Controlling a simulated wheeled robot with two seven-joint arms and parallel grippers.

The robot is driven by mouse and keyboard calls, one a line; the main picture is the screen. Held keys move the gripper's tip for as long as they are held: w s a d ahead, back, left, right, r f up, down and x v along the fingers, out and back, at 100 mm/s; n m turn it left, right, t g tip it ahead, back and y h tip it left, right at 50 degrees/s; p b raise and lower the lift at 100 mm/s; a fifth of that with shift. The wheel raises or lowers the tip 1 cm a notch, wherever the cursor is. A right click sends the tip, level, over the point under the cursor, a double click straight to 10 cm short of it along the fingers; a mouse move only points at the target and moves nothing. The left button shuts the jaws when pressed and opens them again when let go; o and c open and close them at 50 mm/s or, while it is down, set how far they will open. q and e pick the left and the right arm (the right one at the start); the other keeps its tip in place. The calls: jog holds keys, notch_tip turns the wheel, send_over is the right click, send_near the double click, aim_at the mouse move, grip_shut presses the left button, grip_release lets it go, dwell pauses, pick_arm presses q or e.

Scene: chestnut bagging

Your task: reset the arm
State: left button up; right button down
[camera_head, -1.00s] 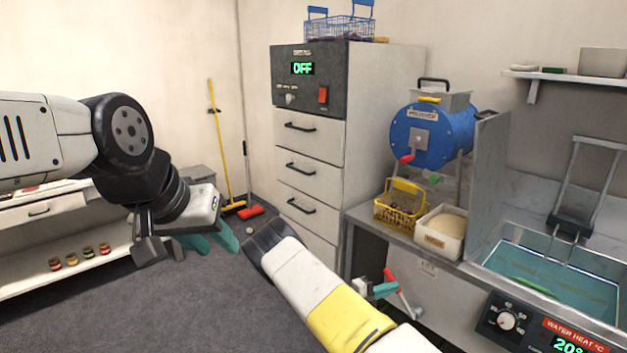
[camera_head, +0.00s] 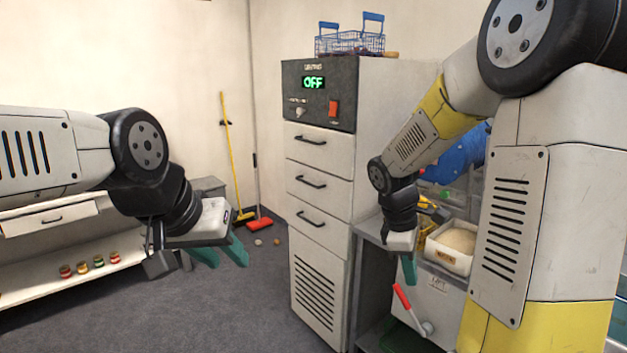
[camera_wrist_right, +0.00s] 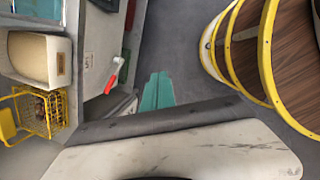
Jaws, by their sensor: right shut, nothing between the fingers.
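My left gripper (camera_head: 220,252) hangs over the floor at the left of the head view. Its two teal fingers stand apart with nothing between them. My right arm now stands tall on the right of the head view, bent at the elbow. My right gripper (camera_head: 409,269) points down in front of the steel counter, with its teal fingers together and empty. It also shows in the right wrist view (camera_wrist_right: 158,92), shut above the floor, next to the red-handled lever.
The drawer cabinet (camera_head: 320,175) reads OFF. A yellow basket (camera_wrist_right: 42,112) and a white bin (camera_head: 451,247) are on the counter. A red-handled lever (camera_head: 404,300) sticks out at the counter's front. A wooden barrel with yellow hoops (camera_wrist_right: 240,45) stands on the floor.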

jog(key=s+a+r+m+t+y, duration=0.2)
jog(key=s+a+r+m+t, duration=0.1)
jog(key=s+r+m, duration=0.3)
jog(key=s+a+r+m+t+y, duration=0.3)
jog(key=s+a+r+m, duration=0.1)
jog(key=s+r+m, duration=0.2)
jog(key=shift+v, duration=0.9)
jog(key=shift+r, duration=0.1)
